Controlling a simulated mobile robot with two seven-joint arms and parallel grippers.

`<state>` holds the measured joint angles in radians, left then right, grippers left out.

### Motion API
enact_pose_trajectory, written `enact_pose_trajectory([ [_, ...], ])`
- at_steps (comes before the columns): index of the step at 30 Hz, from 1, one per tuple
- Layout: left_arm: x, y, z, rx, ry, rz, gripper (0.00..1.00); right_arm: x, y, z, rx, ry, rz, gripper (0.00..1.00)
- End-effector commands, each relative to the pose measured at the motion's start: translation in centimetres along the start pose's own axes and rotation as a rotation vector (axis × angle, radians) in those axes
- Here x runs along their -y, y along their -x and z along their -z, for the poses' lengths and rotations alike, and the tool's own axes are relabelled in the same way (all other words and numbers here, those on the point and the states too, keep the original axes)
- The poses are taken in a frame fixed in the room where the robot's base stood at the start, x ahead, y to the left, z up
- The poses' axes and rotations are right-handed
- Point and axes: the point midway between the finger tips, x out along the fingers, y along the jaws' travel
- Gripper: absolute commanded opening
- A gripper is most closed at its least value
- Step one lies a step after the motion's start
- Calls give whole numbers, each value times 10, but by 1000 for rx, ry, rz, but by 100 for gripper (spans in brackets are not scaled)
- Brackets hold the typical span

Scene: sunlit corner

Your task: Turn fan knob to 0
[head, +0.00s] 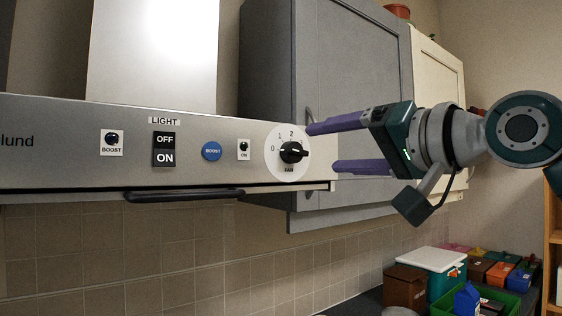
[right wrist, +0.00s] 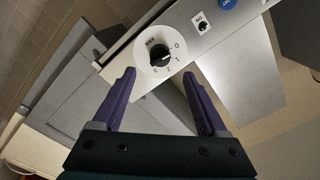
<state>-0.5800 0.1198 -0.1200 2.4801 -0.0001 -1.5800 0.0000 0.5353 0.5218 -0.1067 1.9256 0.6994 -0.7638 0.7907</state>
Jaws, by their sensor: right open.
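The fan knob (head: 291,152) is black, on a round white dial at the right end of the steel hood panel. The dial carries 0 at its left and 1 and 2 at its top. The knob's pale mark faces right, away from 0. My right gripper (head: 322,148) comes in from the right, open and empty, its purple fingers just right of the dial. In the right wrist view the knob (right wrist: 160,55) lies ahead, between the spread fingers (right wrist: 159,72), and I see no contact. My left gripper is out of view.
Grey cabinets (head: 350,60) stand behind my right gripper. Several boxes and a green crate (head: 440,309) sit on the counter below right.

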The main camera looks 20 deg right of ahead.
Motion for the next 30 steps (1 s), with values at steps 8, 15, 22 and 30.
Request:
enact_pose_trajectory([
  [8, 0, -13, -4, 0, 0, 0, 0, -1, 27, -1, -1, 1, 0, 76],
  [15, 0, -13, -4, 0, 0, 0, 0, 0, 29, 0, 0, 0, 0, 76],
  [22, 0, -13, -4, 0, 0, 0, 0, 0, 29, 0, 0, 0, 0, 76],
  [30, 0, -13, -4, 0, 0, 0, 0, -39, 36, -65, 125, 92, -123, 76],
])
